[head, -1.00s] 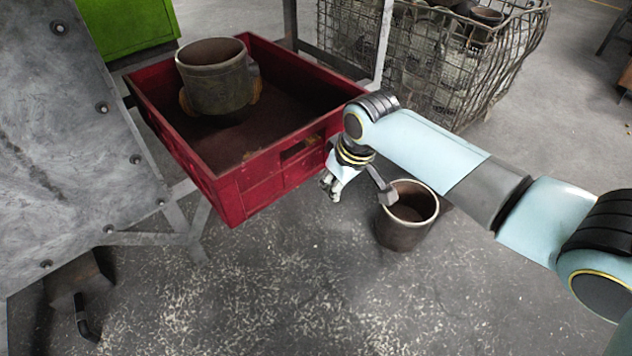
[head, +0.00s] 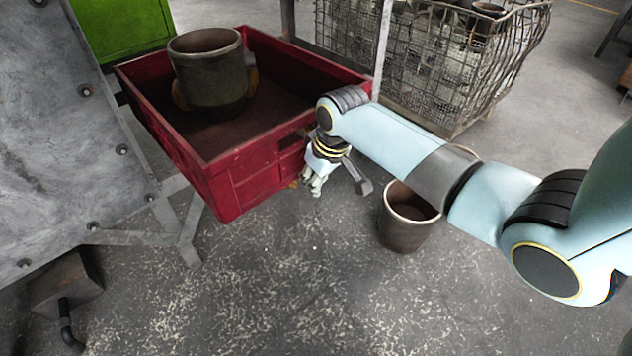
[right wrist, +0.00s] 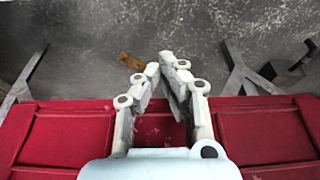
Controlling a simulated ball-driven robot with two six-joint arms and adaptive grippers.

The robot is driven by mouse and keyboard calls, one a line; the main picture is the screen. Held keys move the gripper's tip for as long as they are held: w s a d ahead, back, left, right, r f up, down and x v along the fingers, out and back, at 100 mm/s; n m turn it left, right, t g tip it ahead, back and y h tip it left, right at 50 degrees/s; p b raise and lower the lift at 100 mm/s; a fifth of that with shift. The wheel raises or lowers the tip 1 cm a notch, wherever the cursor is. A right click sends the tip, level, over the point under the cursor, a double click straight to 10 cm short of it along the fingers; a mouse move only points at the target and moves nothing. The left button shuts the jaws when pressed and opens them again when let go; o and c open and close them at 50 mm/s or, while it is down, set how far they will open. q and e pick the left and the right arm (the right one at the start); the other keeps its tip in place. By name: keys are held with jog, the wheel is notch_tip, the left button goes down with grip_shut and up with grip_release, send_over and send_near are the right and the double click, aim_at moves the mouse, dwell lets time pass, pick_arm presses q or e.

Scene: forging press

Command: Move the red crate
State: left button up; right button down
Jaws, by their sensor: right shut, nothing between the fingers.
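The red crate (head: 262,180) is an open box resting on a grey metal frame, left of centre in the head view. A worn metal cup (head: 208,72) stands inside it. My right gripper (head: 314,188) is at the crate's near right side, by the wall, pointing down. Its fingers are shut and empty. In the right wrist view, the gripper (right wrist: 163,72) shows in front of the crate's red wall (right wrist: 262,132), with fingertips past it over the floor. I cannot tell whether it touches the wall. My left gripper is not in view.
Another metal cup (head: 402,222) stands on the floor right of the crate, partly behind my right arm. A wire basket (head: 435,70) with cups stands behind. A grey metal panel (head: 60,140) is at the left, a green box (head: 120,25) behind. The front floor is mostly clear.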

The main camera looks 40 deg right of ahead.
jog(key=shift+w, duration=0.1)
jog(key=w, duration=0.5)
jog(key=w+a, duration=0.1)
jog(key=w, duration=0.2)
jog(key=w+b, duration=0.1)
jog(key=w, duration=0.1)
jog(key=w+b, duration=0.1)
jog(key=w, duration=0.2)
jog(key=w+b, duration=0.1)
jog(key=w, duration=0.1)
jog(key=shift+w+a+f, duration=0.2)
jog(key=shift+w+a, duration=0.15)
jog(key=shift+a, duration=0.05)
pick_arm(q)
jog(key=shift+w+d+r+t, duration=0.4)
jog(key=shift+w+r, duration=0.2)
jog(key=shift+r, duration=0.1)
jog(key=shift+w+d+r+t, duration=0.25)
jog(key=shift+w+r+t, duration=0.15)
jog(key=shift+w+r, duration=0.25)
pick_arm(e)
jog(key=shift+w+r, duration=0.3)
jog(key=shift+w, duration=0.2)
